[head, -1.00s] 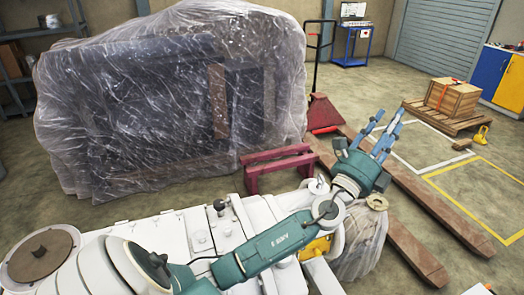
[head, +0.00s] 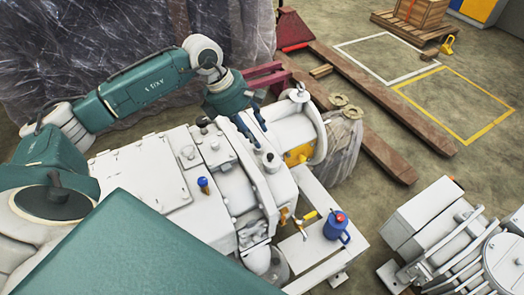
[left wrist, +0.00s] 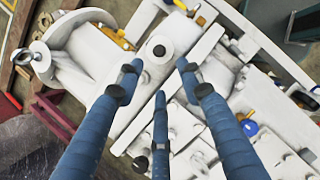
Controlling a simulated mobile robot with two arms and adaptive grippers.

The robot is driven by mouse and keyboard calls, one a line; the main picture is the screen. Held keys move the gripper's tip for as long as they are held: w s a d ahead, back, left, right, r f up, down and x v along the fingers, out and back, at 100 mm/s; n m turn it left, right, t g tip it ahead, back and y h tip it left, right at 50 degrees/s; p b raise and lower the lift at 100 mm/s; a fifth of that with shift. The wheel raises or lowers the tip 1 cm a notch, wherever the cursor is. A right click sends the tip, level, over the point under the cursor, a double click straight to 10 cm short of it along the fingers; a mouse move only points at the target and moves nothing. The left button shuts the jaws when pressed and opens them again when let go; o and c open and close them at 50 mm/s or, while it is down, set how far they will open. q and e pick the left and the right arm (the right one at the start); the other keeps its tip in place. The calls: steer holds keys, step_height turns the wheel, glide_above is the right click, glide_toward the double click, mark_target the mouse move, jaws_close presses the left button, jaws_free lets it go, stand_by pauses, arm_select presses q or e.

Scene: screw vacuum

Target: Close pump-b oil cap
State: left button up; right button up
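The white pump (head: 150,172) fills the middle of the head view. A dark round top (head: 270,158) stands on a stub near its right part. In the left wrist view a round white fitting with a dark centre (left wrist: 158,50) lies just beyond the fingertips. I cannot tell whether it is the oil cap or an open port. A black knob (head: 202,122) sits farther left on the pump. My left gripper (head: 252,126) points down above the pump. Its three blue fingers are spread and empty (left wrist: 158,76). My right gripper is not in view.
A blue jug with a red top (head: 337,226) stands on the white frame at the pump's right. A small blue-topped fitting (head: 203,185) sticks up from the pump. A wrapped machine (head: 60,60) stands behind. A second machine (head: 440,235) is at the right.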

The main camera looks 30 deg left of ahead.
mark_target(270, 155)
arm_select(q)
steer(key=p+x, duration=0.3)
steer(key=x, duration=0.5)
steer(key=shift+w+d+f, duration=0.2)
steer(key=shift+d+f, duration=0.1)
steer(key=shift+x, duration=0.75)
jaws_close()
